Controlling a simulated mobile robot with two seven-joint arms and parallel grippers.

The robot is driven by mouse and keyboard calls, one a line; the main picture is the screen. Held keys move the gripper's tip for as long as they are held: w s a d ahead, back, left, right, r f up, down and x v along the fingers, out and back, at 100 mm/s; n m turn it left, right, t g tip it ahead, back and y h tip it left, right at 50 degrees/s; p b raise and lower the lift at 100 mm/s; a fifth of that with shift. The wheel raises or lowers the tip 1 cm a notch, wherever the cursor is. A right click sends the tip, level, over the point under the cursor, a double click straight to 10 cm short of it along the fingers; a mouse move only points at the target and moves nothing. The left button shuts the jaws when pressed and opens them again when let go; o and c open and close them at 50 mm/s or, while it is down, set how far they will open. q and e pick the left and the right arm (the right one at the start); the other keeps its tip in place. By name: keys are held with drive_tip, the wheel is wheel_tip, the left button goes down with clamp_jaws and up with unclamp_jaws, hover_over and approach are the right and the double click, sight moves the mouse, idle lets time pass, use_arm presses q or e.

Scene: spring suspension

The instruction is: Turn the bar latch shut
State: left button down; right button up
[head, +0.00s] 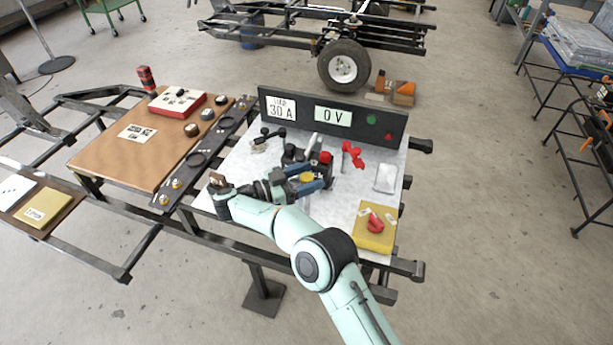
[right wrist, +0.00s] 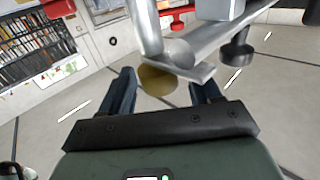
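My right gripper (head: 318,178) reaches over the pale work board, its two dark blue fingers spread apart. In the right wrist view the open fingers (right wrist: 165,92) have a brass-coloured round disc (right wrist: 157,80) between their tips. The disc lies nearer the left finger, and I cannot tell whether either finger touches it. A grey metal bar (right wrist: 215,45) with a bent end runs just beyond and above the disc; it may belong to the bar latch. In the head view the disc (head: 306,177) sits between the fingers, and the gripper partly hides the mechanism. My left gripper is not in view.
A red-knobbed part (head: 326,157) and a red lever clamp (head: 352,154) stand close by. A dark panel (head: 350,117) reading 0 V rises behind. A yellow block (head: 374,236) with a red magnet shape is at the front right. A brown board (head: 125,165) lies left.

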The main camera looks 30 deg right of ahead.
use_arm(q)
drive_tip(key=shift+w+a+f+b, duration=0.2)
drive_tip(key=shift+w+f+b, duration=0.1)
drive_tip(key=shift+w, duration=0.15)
use_arm(e)
drive_tip(key=w+a, duration=0.1)
drive_tip(key=a, duration=1.2)
drive_tip(key=shift+a, duration=0.15)
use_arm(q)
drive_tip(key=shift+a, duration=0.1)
use_arm(e)
drive_tip(key=shift+w, duration=0.1)
